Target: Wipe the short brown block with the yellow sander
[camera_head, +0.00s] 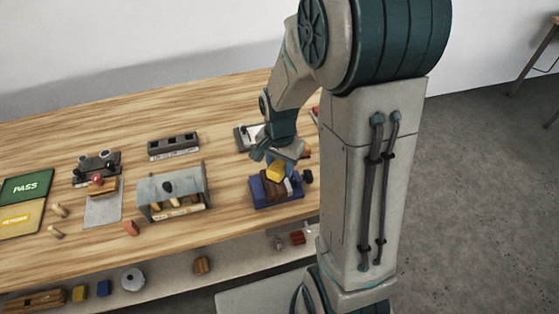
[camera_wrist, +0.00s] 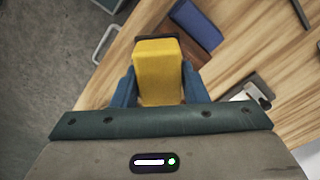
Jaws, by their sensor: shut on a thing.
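My gripper (camera_head: 276,160) is shut on the yellow sander (camera_head: 276,172), pointing down over the right part of the bench. In the wrist view the sander (camera_wrist: 158,70) sits between the two blue fingers, with a dark edge showing at its far end. The short brown block (camera_head: 272,189) lies in a blue holder (camera_head: 262,203) directly below the sander. The sander overlaps the block's back part in the head view; I cannot tell whether they touch. The holder (camera_wrist: 196,24) also shows beyond the sander in the wrist view, where the block is mostly hidden.
A grey clear-sided box (camera_head: 154,187) with wooden pieces stands left of the holder. A dark slotted rack (camera_head: 173,145) is behind it. Green PASS (camera_head: 26,186) and yellow (camera_head: 22,218) pads lie far left. A lower shelf (camera_head: 175,280) holds several small items. Bare wood lies in front of the box.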

